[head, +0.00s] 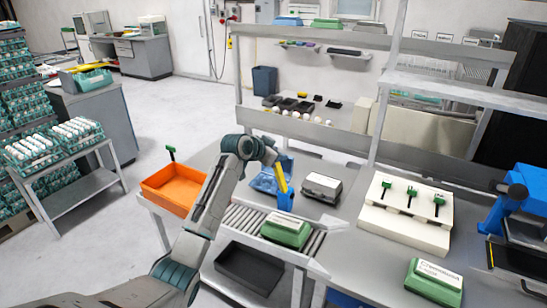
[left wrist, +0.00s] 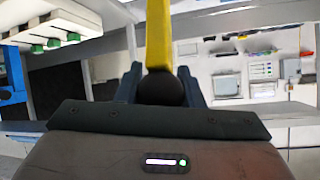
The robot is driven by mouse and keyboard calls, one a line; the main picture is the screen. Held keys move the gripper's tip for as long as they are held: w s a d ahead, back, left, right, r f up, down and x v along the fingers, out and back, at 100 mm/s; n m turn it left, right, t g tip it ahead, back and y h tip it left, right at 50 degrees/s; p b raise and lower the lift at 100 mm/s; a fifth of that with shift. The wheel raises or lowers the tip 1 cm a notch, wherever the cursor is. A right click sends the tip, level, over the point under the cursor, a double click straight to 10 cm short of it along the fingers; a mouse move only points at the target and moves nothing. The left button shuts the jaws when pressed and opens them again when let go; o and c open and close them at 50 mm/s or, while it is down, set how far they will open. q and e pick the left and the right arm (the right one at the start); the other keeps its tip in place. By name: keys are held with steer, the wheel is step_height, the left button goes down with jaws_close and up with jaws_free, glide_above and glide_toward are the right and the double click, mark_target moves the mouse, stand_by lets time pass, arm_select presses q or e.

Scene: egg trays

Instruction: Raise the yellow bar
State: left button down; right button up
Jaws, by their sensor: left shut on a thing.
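The yellow bar (head: 281,178) is in the head view, running down from my left gripper to a blue fitting (head: 285,201) beside the roller conveyor. My left gripper (head: 273,158) comes over it from above and is shut on its upper part. In the left wrist view the yellow bar (left wrist: 159,35) extends away from between the two dark fingers, with a dark round part at its near end. The exact contact is partly hidden by the wrist in the head view. My right gripper is not in view.
An orange bin (head: 170,190) sits left of the roller conveyor (head: 245,222). A green carton (head: 287,231) rests on the rollers, and a grey carton (head: 321,187) stands to the right of the bar. A white stand (head: 385,225) with green-handled tools is farther right.

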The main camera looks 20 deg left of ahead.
arm_select(q)
steer(key=shift+f, duration=0.15)
steer(key=c, duration=1.3)
jaws_free()
steer(key=o, duration=0.3)
steer(key=shift+w+f, duration=0.1)
steer(key=shift+w, duration=0.05)
steer(key=shift+o, duration=0.2)
steer(key=shift+w, duration=0.2)
steer(key=b+v, duration=0.3)
steer(key=v, duration=0.7)
steer(key=shift+s+r+b, duration=0.2)
steer(key=shift+s+b, duration=0.1)
steer(key=shift+b, duration=0.05)
